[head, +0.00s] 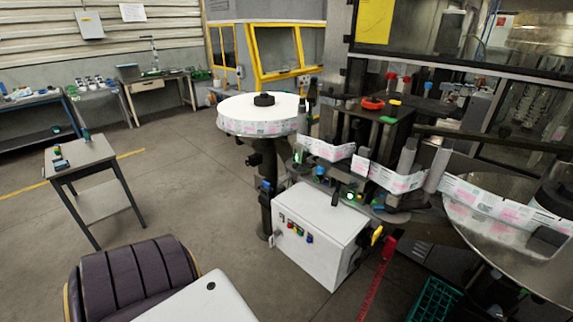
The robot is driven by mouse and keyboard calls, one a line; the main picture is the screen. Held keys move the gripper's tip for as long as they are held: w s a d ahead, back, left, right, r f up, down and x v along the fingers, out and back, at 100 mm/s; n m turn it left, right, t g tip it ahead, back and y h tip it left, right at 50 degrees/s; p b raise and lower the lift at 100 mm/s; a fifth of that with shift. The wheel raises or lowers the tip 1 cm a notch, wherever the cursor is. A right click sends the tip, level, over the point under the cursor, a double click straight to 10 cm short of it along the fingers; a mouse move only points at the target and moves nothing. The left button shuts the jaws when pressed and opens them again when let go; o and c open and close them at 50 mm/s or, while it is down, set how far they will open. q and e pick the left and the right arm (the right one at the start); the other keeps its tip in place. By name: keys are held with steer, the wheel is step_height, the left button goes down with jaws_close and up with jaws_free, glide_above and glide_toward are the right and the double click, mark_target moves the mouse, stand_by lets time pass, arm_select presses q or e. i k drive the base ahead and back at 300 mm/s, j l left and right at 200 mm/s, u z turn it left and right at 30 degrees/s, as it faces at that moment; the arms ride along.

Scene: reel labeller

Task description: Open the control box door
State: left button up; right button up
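The white control box (322,232) sits low at the middle of the labelling machine, below the label strip. Its front-left face carries several coloured buttons (295,229). A yellow and black knob (377,235) sits on its right-hand side. I see no open gap on the box, so its door looks shut; I cannot make out the door's edge or hinge. Neither of my grippers is in the head view.
A label reel (262,108) stands behind the box, and another reel (490,232) is at right. A red strip (376,280) hangs beside the box, near a green crate (434,300). A dark padded seat (135,280) is at bottom left. Floor around the small table (85,155) is clear.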

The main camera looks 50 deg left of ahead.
mark_target(321, 259)
steer(key=u, duration=1.45)
